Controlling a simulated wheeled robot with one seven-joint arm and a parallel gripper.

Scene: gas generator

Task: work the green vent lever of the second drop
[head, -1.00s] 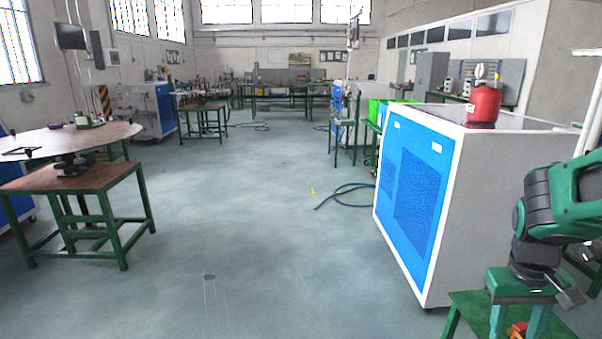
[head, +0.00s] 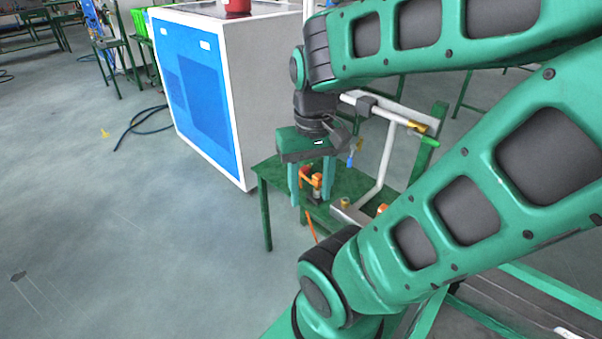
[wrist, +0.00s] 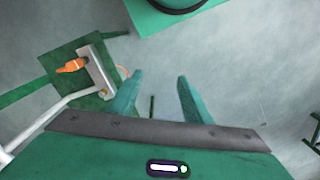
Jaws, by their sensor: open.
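My gripper (head: 311,192) hangs fingers-down over a small green table and is open. In the wrist view my gripper (wrist: 158,88) has its fingers apart, with only floor and a thin dark green bar showing between them. A grey pipe stand (head: 387,155) rises on the table to the right of my gripper. A small green handle (head: 430,141) sits near a brass fitting (head: 417,127) at the pipe's right end; I cannot tell whether it is the second drop's vent lever. An orange-handled fitting (head: 312,180) shows behind the fingers; the wrist view shows an orange part (wrist: 72,66) left of them, apart.
The green table (head: 268,184) carries the pipework. A blue and white cabinet (head: 240,100) stands behind it, with a red canister (head: 237,6) on top. A hose (head: 140,122) lies on the floor at left.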

